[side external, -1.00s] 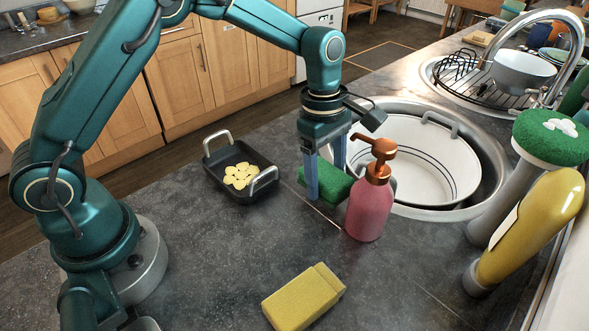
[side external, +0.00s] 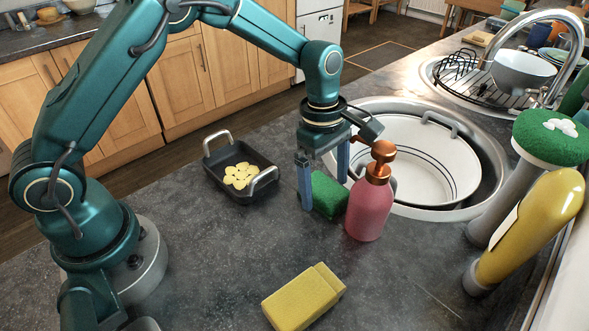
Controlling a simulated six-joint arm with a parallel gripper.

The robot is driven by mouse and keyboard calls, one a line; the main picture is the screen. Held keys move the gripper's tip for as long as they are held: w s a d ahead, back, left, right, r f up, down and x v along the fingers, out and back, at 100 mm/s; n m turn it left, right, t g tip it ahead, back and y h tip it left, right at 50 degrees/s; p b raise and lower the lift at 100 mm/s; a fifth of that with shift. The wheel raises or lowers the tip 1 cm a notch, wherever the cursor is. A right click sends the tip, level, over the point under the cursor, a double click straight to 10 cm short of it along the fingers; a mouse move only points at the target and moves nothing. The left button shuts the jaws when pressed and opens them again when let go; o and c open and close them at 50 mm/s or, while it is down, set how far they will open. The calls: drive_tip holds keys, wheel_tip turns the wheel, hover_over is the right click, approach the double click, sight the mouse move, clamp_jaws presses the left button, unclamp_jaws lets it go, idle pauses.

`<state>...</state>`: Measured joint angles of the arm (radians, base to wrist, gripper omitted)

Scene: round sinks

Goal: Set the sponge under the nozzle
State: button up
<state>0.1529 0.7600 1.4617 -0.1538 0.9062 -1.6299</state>
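A green sponge (side external: 327,192) lies on the dark counter just left of the pink soap dispenser (side external: 369,210). The dispenser stands upright; its copper pump head (side external: 381,152) has its nozzle pointing left, toward the space above the sponge. My gripper (side external: 324,190) points down at the green sponge, with one finger to its left and the other behind it near the dispenser. The fingers look spread, with a gap at the sponge's left side. The sponge's right end is partly hidden by the dispenser. A yellow sponge (side external: 303,298) lies apart at the front.
A black tray (side external: 217,178) with yellow slices stands to the left. A round sink (side external: 491,165) holding a large white pot (side external: 430,160) lies behind the dispenser. A yellow bottle (side external: 530,228) and a green-topped brush (side external: 552,137) stand at right. The front counter is mostly clear.

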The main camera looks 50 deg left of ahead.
sight(319, 183)
wheel_tip(319, 183, up, 13)
drive_tip(key=a, duration=0.2)
drive_tip(key=s+a+r+m+t, duration=0.3)
drive_tip(key=s+r+m, duration=0.2)
drive_tip(key=s+m, duration=0.3)
drive_tip(key=s+a+f+m+t+y, duration=0.1)
drive_tip(key=s+f+m, duration=0.3)
drive_tip(key=s+m, duration=0.5)
drive_tip(key=shift+s+a+m+t, duration=0.35)
drive_tip(key=shift+a+m+t, duration=0.15)
drive_tip(key=shift+a+t, duration=0.35)
